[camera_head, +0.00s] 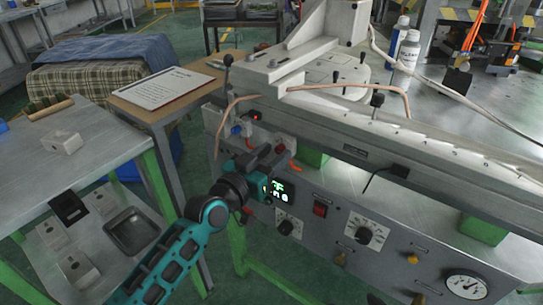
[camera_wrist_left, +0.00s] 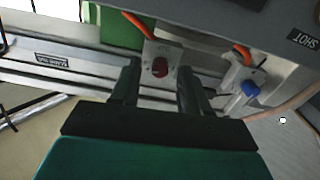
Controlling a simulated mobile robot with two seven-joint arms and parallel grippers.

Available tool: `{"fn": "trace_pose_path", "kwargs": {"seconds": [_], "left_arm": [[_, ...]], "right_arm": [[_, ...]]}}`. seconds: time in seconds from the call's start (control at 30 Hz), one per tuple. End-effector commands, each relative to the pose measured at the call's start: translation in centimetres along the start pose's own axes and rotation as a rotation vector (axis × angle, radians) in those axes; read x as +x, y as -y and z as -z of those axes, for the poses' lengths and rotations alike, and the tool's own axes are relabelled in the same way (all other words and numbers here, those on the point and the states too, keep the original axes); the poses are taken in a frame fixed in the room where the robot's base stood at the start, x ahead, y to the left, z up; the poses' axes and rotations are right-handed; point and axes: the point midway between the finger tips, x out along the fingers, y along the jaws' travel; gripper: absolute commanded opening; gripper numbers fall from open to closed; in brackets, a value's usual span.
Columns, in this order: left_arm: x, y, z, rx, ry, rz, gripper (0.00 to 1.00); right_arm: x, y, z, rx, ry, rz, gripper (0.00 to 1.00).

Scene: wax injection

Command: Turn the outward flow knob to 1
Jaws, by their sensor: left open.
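No label marking the outward flow knob is readable, so I cannot tell which knob it is. A red knob (camera_wrist_left: 160,67) on a small light block shows in the left wrist view, ahead of and between the fingertips. A blue knob (camera_wrist_left: 250,88) sits to its right; it also shows in the head view (camera_head: 237,130). Two black dials, a left one (camera_head: 286,227) and a right one (camera_head: 364,235), are on the grey front panel. My left gripper (camera_head: 275,154) is open in front of the machine; its fingers (camera_wrist_left: 158,88) show empty in the wrist view. My right gripper is not in view.
The front panel (camera_head: 330,258) also carries a lit green display (camera_head: 281,190), a red switch (camera_head: 320,208) and a gauge (camera_head: 466,286). Orange hoses (camera_wrist_left: 137,22) run beside the coloured knobs. A grey table (camera_head: 100,150) stands at left.

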Motion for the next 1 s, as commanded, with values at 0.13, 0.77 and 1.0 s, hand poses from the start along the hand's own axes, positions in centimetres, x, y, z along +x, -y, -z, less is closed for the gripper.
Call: {"fn": "trace_pose_path", "kwargs": {"seconds": [0.13,0.77,1.0], "left_arm": [[-0.02,0.0,0.01,0.0,0.0,0.0,0.44],[-0.05,0.03,0.0,0.0,0.0,0.001,0.0],[-0.05,0.04,0.01,-0.035,0.0,0.001,0.0]], "right_arm": [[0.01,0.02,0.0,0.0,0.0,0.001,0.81],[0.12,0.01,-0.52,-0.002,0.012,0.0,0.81],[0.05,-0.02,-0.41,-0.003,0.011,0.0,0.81]]}}
